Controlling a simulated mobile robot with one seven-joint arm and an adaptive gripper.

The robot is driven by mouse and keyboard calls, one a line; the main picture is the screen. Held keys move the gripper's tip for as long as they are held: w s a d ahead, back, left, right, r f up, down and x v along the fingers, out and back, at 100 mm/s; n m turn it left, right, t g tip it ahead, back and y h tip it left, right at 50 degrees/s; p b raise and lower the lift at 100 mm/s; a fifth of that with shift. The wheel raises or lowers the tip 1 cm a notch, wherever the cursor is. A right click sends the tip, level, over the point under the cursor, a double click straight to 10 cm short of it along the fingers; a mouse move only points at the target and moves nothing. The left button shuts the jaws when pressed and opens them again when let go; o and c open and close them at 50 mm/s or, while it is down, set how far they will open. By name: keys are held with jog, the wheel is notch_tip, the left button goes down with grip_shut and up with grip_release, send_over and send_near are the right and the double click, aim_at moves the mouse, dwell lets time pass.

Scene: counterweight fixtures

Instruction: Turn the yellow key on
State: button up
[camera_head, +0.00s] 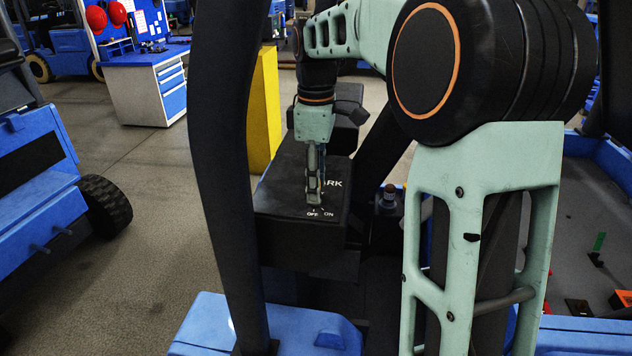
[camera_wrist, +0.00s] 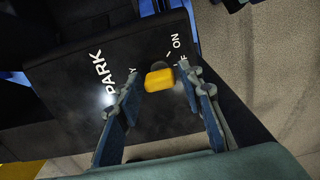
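The yellow key (camera_wrist: 160,79) sits on the top of a black box (camera_wrist: 75,85), seen in the wrist view. White tick marks and the words PARK and ON are printed around it, and other lettering is partly covered by my fingers. My gripper (camera_wrist: 158,80) is open, with one finger on each side of the key and a small gap on both sides. In the head view my gripper (camera_head: 314,198) points down at the box top (camera_head: 275,190), just above the OFF and ON marks. The key is hidden behind the fingers there.
A dark upright post (camera_head: 228,180) stands left of the box, and a yellow block (camera_head: 264,108) is behind it. A blue vehicle (camera_head: 40,190) is at the left. A workbench (camera_head: 145,90) stands at the back left. Open floor lies between them.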

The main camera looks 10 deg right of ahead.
jog(key=c, duration=0.8)
jog(key=shift+o, duration=0.2)
jog(key=shift+m, duration=0.3)
jog(key=m+p, duration=0.1)
jog(key=m, duration=0.2)
jog(key=shift+r, duration=0.1)
jog(key=m+p, duration=0.1)
jog(key=m, duration=0.4)
jog(key=shift+p, duration=0.3)
jog(key=shift+m, duration=0.3)
jog(key=o, duration=1.1)
